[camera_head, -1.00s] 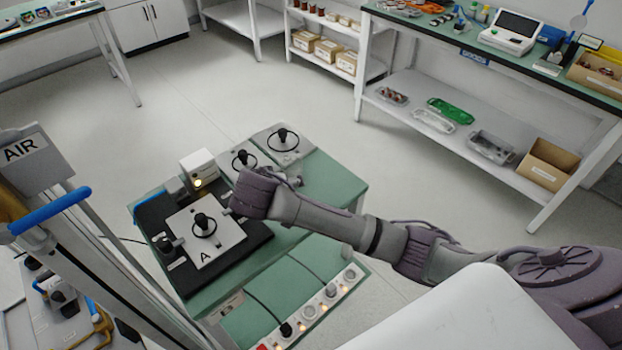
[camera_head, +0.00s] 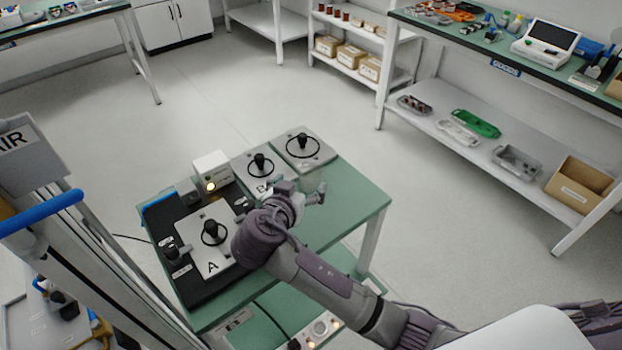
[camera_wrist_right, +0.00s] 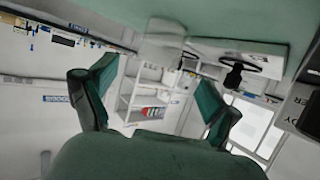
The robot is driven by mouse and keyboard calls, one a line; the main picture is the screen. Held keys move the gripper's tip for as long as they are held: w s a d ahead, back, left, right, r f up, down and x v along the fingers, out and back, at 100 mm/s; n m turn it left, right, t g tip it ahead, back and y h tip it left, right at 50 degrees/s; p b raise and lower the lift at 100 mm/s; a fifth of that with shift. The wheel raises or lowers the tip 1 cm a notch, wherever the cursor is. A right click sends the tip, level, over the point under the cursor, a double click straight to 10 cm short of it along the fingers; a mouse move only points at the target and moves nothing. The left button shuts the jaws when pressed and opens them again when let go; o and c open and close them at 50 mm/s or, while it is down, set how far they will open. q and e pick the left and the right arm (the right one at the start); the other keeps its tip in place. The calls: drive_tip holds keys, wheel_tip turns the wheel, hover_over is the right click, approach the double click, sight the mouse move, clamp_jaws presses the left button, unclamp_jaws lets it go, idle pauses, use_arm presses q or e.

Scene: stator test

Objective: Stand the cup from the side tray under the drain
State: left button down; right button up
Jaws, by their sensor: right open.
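My right gripper (camera_head: 308,194) is over the right part of the green bench, beside plate B. It also shows in the right wrist view (camera_wrist_right: 150,95), where its two fingers are spread with nothing gripped. A pale see-through shape, which looks like the clear cup (camera_wrist_right: 162,42), stands at the green bench top beyond the fingers, roughly between them in that view. In the head view it shows only faintly by the fingertips. I cannot make out a drain or the side tray for certain. My left gripper is not in view.
The green bench (camera_head: 348,205) carries plate A (camera_head: 212,262) on a black base, plate B (camera_head: 262,167) and another knobbed plate (camera_head: 305,148) behind. A small white box with a lit lamp (camera_head: 212,172) stands beside them. Shelving (camera_head: 480,150) is at the right, with open floor between.

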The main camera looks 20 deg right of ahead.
sight(314, 170)
drive_tip(key=shift+x, duration=1)
drive_tip(key=x, duration=0.5)
drive_tip(key=shift+d+f+p, duration=0.15)
drive_tip(key=shift+f+p, duration=0.05)
drive_tip(key=shift+p, duration=0.2)
drive_tip(key=c, duration=1.2)
drive_tip(key=shift+r, duration=0.1)
